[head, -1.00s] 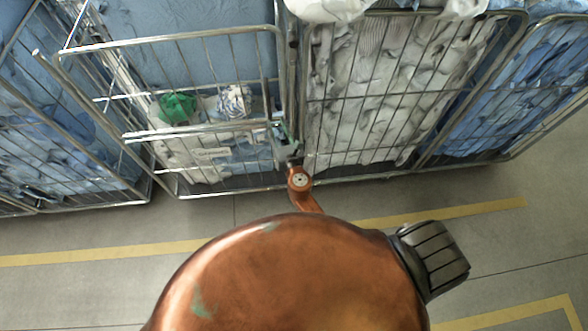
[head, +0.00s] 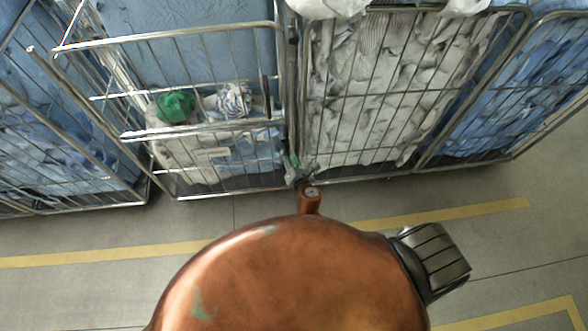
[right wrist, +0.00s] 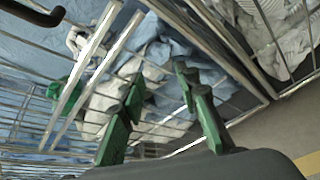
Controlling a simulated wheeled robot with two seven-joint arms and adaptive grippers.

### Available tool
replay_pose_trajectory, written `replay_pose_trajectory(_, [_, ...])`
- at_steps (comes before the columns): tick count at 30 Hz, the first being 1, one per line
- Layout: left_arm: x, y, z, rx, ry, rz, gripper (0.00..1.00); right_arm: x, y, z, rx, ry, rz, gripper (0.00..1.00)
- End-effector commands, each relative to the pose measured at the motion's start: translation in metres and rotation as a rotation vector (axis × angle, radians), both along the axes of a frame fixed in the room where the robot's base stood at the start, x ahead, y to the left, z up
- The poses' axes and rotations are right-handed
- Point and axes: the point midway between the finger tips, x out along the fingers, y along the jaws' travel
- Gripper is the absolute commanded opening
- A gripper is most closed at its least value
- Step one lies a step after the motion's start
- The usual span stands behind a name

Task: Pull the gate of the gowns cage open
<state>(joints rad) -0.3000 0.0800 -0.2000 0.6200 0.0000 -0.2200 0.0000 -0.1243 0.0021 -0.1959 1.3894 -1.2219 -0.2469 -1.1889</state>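The cage (head: 170,190) left of centre in the head view has a wire gate (head: 190,131) across its front. Blue cloth, pale cloth, a green bundle (head: 176,106) and a striped bundle (head: 234,100) show behind the bars. I take it for the gowns cage, but no label is readable. My left gripper is out of view.
A cage of white linen (head: 370,100) stands directly to the right, with a blue-filled cage (head: 520,90) beyond it. Another blue-filled cage (head: 50,150) stands at the left. The floor (head: 120,226) in front is clear, with yellow lines.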

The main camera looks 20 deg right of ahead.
Motion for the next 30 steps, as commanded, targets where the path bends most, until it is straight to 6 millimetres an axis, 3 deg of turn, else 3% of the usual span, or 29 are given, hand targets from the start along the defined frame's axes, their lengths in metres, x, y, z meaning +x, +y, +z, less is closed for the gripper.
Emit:
replay_pose_trajectory(6, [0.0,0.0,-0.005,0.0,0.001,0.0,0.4,-0.015,-0.006,-0.039,0.103,0.055,-0.045,0.3])
replay_pose_trajectory(12, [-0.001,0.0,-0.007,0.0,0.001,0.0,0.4,-0.024,-0.01,-0.06,0.168,0.087,-0.076,0.3])
replay_pose_trajectory(30, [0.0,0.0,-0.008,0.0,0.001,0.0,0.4,-0.027,-0.012,-0.067,0.192,0.098,-0.089,0.3])
